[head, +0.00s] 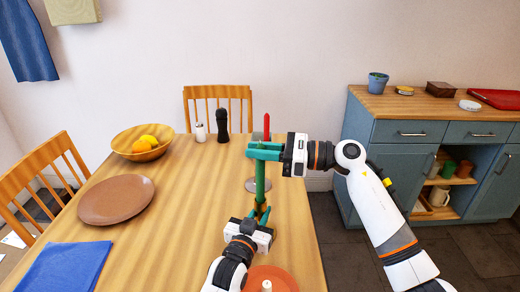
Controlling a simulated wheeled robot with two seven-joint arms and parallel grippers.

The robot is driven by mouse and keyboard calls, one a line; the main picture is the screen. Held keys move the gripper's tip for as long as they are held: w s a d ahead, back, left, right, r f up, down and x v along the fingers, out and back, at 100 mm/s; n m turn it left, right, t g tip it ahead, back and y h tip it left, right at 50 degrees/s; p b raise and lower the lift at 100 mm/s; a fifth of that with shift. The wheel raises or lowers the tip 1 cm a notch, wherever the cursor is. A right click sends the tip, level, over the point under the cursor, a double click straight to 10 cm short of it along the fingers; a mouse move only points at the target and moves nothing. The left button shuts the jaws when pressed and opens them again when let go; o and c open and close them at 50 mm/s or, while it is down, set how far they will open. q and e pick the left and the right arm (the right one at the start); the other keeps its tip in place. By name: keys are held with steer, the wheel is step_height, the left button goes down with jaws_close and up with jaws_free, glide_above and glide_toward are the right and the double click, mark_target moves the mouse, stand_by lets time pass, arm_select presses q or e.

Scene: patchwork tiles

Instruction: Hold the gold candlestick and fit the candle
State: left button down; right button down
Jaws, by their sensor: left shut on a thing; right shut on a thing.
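My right gripper (264,151) is shut on a tall green candle (260,180) and holds it upright above the table. My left gripper (261,218) is below it, shut on the gold candlestick (262,208), which is mostly hidden by the fingers and the wrist. The candle's lower end is right at the candlestick's top. I cannot tell whether it sits in the socket or only lines up with it.
A red candle (267,125) rises behind my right gripper, with a silvery round base (251,186) on the wooden table (190,210). A dark mill (222,126), fruit bowl (130,151), brown plate (116,201) and blue cloth (65,267) lie left. An orange disc (285,278) is in front.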

steer(key=c, duration=1.2)
jaws_free()
steer(key=shift+c, duration=0.2)
steer(key=s+d, duration=0.2)
steer(key=d, duration=1)
step_height(320, 180, up, 7)
steer(key=s+d, duration=0.6)
steer(key=d, duration=0.6)
